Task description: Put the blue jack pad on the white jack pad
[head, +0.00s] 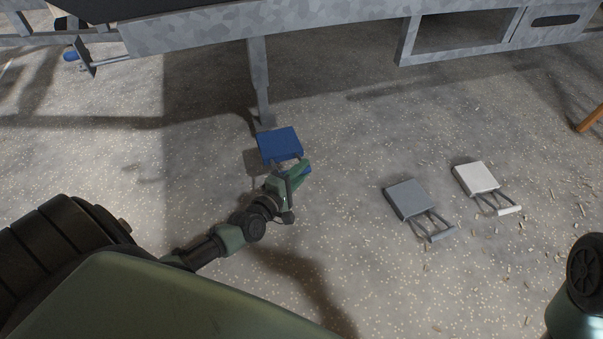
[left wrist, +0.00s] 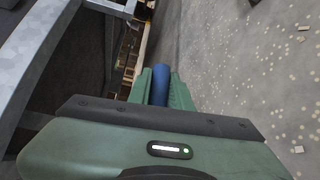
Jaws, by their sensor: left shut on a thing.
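The blue jack pad (head: 279,144) is a flat square block near the foot of the trailer's support leg. My left gripper (head: 292,178) is shut on its handle, on the near side of the pad. In the left wrist view the blue handle (left wrist: 160,84) sits between the two green fingers. A dark shadow beside the pad suggests it is raised off the ground; the height is unclear. The white jack pad (head: 476,178) lies flat on the ground at the right, its handle toward me, with nothing on it. My right gripper is out of view.
A grey jack pad (head: 409,198) with a handle lies just left of the white one. The metal support leg (head: 259,80) and trailer frame (head: 300,28) stand beyond the blue pad. Open speckled ground (head: 345,165) lies between the blue and grey pads.

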